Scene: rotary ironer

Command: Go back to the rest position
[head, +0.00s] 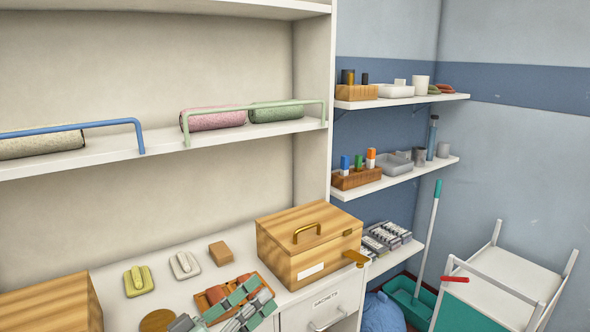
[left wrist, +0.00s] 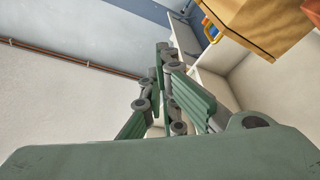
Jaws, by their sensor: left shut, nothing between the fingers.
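My left gripper (head: 258,292) reaches in at the bottom of the head view, low over the worktop, in front of an orange-brown tray (head: 268,283) with brownish rolls in it, which it partly covers. In the left wrist view my left gripper (left wrist: 163,55) has its green fingers brought together, with nothing held between them. My right gripper is in neither view.
A wooden box (head: 290,265) with a brass handle stands right of my left gripper. A yellow block (head: 138,281), a white block (head: 185,265) and a brown block (head: 220,253) lie on the worktop (head: 150,256). A shelf (head: 240,137) holding rolls runs above.

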